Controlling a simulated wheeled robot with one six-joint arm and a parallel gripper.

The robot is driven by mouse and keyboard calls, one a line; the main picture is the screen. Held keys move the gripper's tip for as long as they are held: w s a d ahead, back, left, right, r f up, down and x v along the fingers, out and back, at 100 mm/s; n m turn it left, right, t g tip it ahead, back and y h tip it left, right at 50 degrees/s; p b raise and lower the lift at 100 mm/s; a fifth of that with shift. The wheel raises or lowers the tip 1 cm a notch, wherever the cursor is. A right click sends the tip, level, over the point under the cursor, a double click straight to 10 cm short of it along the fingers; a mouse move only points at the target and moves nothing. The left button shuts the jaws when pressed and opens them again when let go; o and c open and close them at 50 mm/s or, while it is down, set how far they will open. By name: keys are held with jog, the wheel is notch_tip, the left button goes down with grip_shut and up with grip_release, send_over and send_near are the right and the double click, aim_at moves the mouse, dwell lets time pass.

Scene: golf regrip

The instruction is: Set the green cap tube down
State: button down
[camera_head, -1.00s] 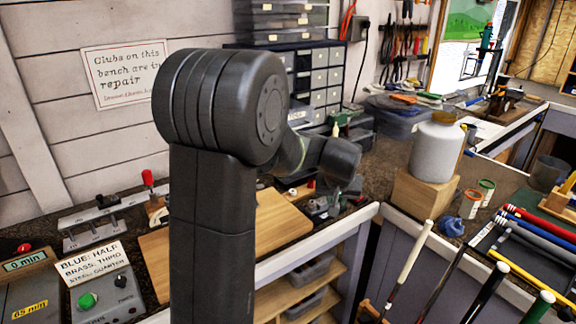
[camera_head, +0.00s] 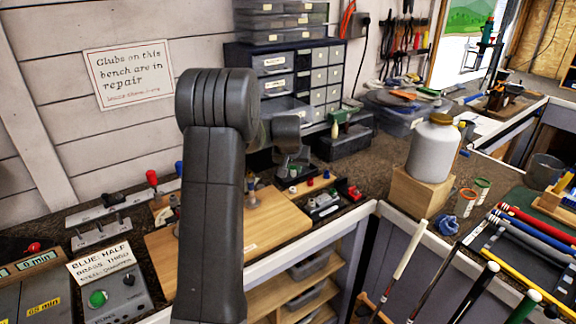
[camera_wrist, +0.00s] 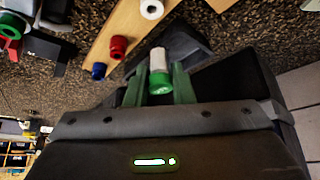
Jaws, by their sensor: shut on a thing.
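The green cap tube (camera_wrist: 158,60) is in the wrist view, with a pale body and a bright green cap at the end nearer the wrist camera. It sits between the two fingers of my gripper (camera_wrist: 159,86), which is shut on it. In the head view my gripper (camera_head: 291,162) is over the back part of the bench, left of a dark open bin. I cannot make out the tube in that view. Whether the tube's far end touches anything is not clear.
A wooden board (camera_wrist: 110,30) carries a red piece (camera_wrist: 118,47), a blue piece (camera_wrist: 98,71) and a white ring (camera_wrist: 151,9) near the tube. The dark bin (camera_head: 345,141) and drawer cabinet (camera_head: 275,85) stand behind. A white bottle (camera_head: 433,148) stands right on a wooden block (camera_head: 420,194).

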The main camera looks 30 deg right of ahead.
jog(key=w+p, duration=0.1)
jog(key=w, duration=0.2)
jog(key=shift+w+a, duration=0.2)
jog(key=shift+s+f+b, duration=0.1)
jog(key=shift+f+b, duration=0.5)
jog(key=shift+f, duration=0.3)
jog(key=shift+s+d+r, duration=0.1)
jog(key=shift+r, duration=0.05)
jog(key=shift+f+b, duration=0.5)
jog(key=shift+f, duration=0.15)
jog(key=c, duration=1.2)
grip_release()
jog(key=shift+c, duration=0.2)
